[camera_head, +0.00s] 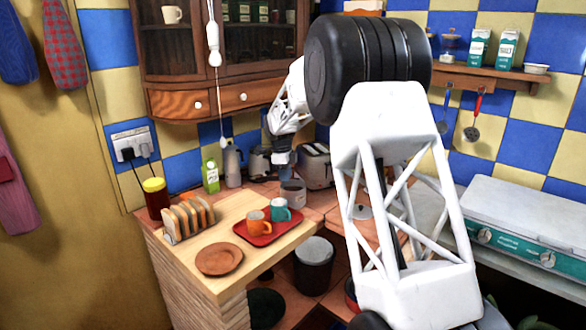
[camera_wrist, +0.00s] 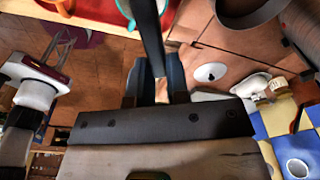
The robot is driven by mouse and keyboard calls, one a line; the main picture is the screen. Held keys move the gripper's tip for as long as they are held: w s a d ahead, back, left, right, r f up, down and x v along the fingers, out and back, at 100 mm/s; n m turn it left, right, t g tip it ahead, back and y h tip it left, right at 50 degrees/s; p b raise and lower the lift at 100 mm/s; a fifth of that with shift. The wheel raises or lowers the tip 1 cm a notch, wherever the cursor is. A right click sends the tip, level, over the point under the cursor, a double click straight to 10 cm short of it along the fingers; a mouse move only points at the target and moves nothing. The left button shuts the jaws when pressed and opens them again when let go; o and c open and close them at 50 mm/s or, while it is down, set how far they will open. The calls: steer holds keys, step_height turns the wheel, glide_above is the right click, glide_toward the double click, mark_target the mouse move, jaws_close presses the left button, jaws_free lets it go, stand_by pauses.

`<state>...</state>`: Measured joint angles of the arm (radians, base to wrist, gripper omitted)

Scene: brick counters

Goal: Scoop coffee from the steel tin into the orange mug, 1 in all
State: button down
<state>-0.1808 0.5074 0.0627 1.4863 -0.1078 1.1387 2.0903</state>
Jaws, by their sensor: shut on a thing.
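The orange mug (camera_head: 259,223) stands on a red tray (camera_head: 240,233) on the wooden counter, and its edge shows at the top left of the wrist view (camera_wrist: 62,5). A grey metal container, seemingly the steel tin (camera_head: 293,193), stands right of the tray, below my gripper (camera_head: 283,160). A grey cylinder is cut off at the top right of the wrist view. My gripper (camera_wrist: 154,85) is shut on a long dark handle (camera_wrist: 151,35), probably the scoop's. The handle's far end is out of the wrist view, and whether it carries coffee cannot be seen.
A teal mug (camera_head: 280,210) stands beside the orange mug on the tray. A toast rack (camera_head: 188,220) and a terracotta plate (camera_head: 219,259) are on the counter. The wall cabinet (camera_head: 215,60) hangs above.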

steer(key=s+a+m, duration=0.2)
steer(key=s+m, duration=0.2)
steer(key=s, duration=0.5)
steer(key=s+a+m, duration=0.3)
steer(key=s+m, duration=0.1)
steer(key=s, duration=0.5)
steer(key=shift+a+f+m+y, duration=0.3)
steer(key=shift+a+f+y, duration=0.05)
steer(key=shift+f+y, duration=0.1)
steer(key=shift+f, duration=0.25)
steer(key=shift+w+d+f+g+y, duration=0.1)
steer(key=shift+d+f+g+y, duration=0.15)
steer(key=shift+f+g+y, duration=1.35)
steer(key=shift+w+d+g+y, duration=0.2)
steer(key=shift+g+y, duration=0.55)
steer(key=shift+y, duration=2)
steer(key=shift+w+d+f+g+y, duration=0.1)
steer(key=shift+d+f+g+y, duration=0.2)
steer(key=shift+f+g+y, duration=1.3)
steer(key=shift+r+t+y, duration=0.25)
steer(key=shift+r+y, duration=0.5)
steer(key=shift+y, duration=0.25)
steer(key=shift+r+h, duration=0.2)
steer(key=shift+h, duration=0.2)
steer(key=shift+t, duration=0.3)
